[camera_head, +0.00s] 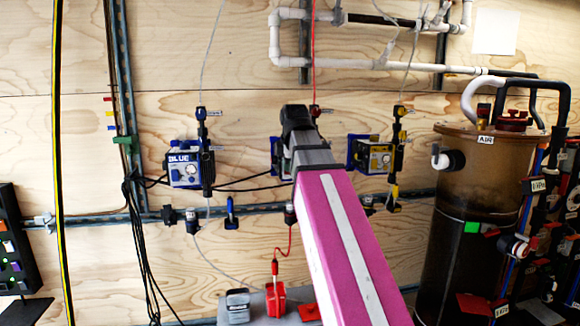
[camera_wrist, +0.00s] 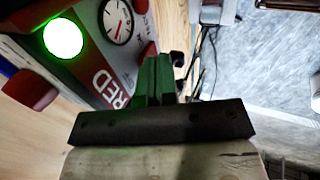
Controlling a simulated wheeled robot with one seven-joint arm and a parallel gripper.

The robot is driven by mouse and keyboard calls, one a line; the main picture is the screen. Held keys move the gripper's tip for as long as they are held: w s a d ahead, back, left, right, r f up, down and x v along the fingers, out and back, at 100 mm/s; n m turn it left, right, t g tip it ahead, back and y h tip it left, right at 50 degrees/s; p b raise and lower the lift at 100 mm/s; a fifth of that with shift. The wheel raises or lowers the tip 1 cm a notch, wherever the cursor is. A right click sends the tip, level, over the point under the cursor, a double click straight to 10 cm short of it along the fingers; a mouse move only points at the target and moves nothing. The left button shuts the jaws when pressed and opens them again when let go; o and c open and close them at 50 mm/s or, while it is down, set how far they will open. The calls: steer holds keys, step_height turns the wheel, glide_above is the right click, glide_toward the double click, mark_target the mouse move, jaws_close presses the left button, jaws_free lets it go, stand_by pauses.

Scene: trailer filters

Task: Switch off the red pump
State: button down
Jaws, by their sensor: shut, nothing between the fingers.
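The red pump (camera_wrist: 105,85) fills the upper left of the wrist view. It has a grey face, a red "RED" label, a round gauge (camera_wrist: 118,20) and a button (camera_wrist: 63,38) lit bright green. My gripper (camera_wrist: 156,65) is shut and empty, with its fingertips beside the pump face, to the right of the label. I cannot tell whether they touch it. In the head view my gripper (camera_head: 295,112) and arm cover most of the red pump, and only a sliver of it shows at their left.
The blue pump (camera_head: 185,166) is on the plywood wall to the left and the yellow pump (camera_head: 373,158) to the right. A tall brown tank (camera_head: 462,220) stands at the right. Dark cables hang at the left. White pipes (camera_head: 365,60) run above.

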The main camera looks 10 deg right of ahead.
steer(key=shift+w, duration=0.1)
steer(key=shift+w+r, duration=0.1)
steer(key=shift+w, duration=0.15)
steer(key=shift+r, duration=0.1)
steer(key=shift+r, duration=0.7)
steer(key=v, duration=1.1)
